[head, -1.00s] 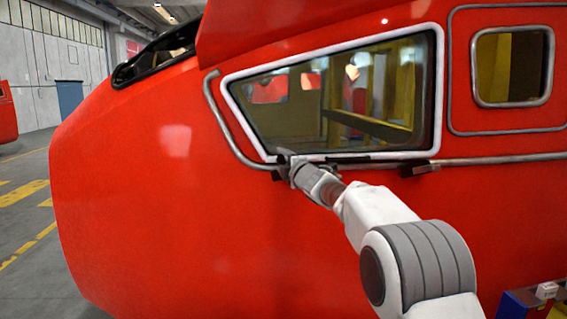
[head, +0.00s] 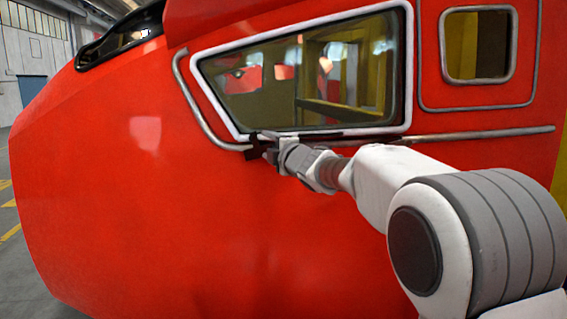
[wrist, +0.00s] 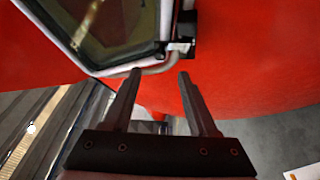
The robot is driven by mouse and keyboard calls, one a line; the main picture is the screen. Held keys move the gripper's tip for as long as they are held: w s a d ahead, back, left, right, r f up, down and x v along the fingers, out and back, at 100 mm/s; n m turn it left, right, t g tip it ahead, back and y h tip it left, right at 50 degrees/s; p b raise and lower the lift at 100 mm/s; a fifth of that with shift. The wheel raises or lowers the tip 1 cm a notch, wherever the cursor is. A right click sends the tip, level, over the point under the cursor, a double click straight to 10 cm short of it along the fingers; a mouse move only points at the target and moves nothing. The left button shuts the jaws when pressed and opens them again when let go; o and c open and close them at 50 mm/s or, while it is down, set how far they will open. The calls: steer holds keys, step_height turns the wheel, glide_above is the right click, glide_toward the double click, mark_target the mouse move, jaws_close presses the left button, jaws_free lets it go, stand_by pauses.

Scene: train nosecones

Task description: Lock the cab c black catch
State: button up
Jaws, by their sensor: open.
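The red cab (head: 120,190) fills most of the head view, with a white-framed side window. A dark part, which looks like the black catch (wrist: 189,28), sits by the window frame's corner in the wrist view. A small silver piece is beside it. My gripper (wrist: 160,75) is open and empty, its two fingers pointing toward the window corner, with the black part just beyond the right fingertip. In the head view my gripper (head: 264,148) is at the window's lower left corner and partly hides the dark parts there. I cannot tell whether it touches the catch.
A grey handrail (head: 188,92) curves down the window's left side and ends close to my gripper. Another grey rail (head: 480,134) runs along the cab to the right. A smaller window (head: 477,46) is at upper right. Open floor shows at far left.

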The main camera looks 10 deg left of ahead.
steer(key=b+v, duration=0.2)
steer(key=v, duration=0.6)
steer(key=shift+s+d, duration=0.15)
steer(key=shift+s, duration=0.05)
steer(key=s+d+f+m+h, duration=0.25)
steer(key=d+m, duration=0.25)
steer(key=d, duration=0.3)
steer(key=s+d+f+m+h, duration=0.1)
steer(key=s+d+m+h, duration=0.35)
steer(key=d, duration=0.25)
steer(key=s+d+f+m+h, duration=0.25)
steer(key=d+m, duration=0.25)
steer(key=d, duration=0.3)
steer(key=s+d+f+m+g, duration=0.2)
steer(key=s+f, duration=0.3)
steer(key=s, duration=0.3)
steer(key=s+d+f+m+g+h, duration=0.1)
steer(key=s+d+f+m+g, duration=0.1)
steer(key=s+f+m, duration=0.3)
steer(key=s+d+f+m+g+h, duration=0.1)
steer(key=s+f+m+g, duration=0.3)
steer(key=s, duration=0.9)
steer(key=shift+d+f, duration=0.8)
steer(key=shift+f, duration=0.05)
